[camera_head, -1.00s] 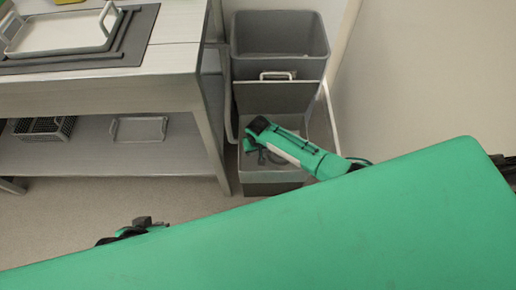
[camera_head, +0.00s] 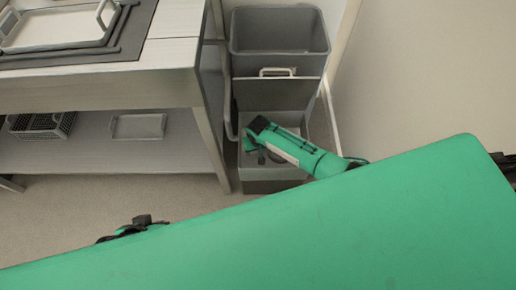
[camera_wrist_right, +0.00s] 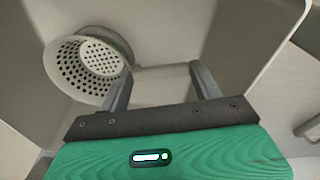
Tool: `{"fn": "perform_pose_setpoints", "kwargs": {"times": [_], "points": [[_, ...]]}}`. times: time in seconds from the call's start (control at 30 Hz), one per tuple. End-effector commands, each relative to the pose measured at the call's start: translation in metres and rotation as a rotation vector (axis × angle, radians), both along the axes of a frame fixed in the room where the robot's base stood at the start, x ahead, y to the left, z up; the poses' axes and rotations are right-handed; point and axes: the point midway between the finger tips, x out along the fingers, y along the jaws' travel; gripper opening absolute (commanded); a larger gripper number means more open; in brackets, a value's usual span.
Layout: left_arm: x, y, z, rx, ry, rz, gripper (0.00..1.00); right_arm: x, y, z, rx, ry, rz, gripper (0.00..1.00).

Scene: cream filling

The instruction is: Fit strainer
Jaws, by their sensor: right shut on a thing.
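A round pale strainer (camera_wrist_right: 92,62) with many holes shows at the upper left of the right wrist view, just beyond my left-hand finger there. My right gripper (camera_wrist_right: 160,78) has its two grey fingers on either side of a pale grey piece. Whether this piece belongs to the strainer, I cannot tell. In the head view my right arm reaches down into the lower grey bin, with the gripper (camera_head: 262,154) small and partly hidden there. The strainer is not clear in the head view. My left gripper is not clearly in view.
An upper grey bin (camera_head: 278,32) stands behind the open lower bin (camera_head: 272,187), beside a wall. A metal table (camera_head: 172,72) at left carries a white tray (camera_head: 62,37). Its shelf holds a grey basket (camera_head: 42,126) and a small tray (camera_head: 138,126). Floor is clear in front.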

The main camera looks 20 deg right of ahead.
Motion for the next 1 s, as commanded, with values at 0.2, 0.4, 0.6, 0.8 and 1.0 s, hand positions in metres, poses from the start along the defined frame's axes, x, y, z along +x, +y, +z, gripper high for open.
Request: {"fn": "perform_pose_setpoints", "kwargs": {"times": [0.2,0.4,0.6,0.8,1.0], "points": [[0.000,0.000,0.000,0.000,0.000,0.000,0.00,0.000,0.000,-0.001,0.000,0.000,0.000,0.29],[0.000,0.000,0.000,0.000,0.000,0.000,0.00,0.000,0.000,-0.002,0.000,0.000,0.000,0.77],[0.000,0.000,0.000,0.000,0.000,0.000,0.00,0.000,0.000,-0.002,0.000,0.000,0.000,0.90],[0.000,0.000,0.002,0.000,0.000,0.000,0.00,0.000,0.000,-0.001,0.000,0.000,0.000,0.90],[0.000,0.000,0.016,0.000,0.000,0.000,0.00,0.000,0.000,0.013,0.000,0.000,-0.001,0.90]]}}
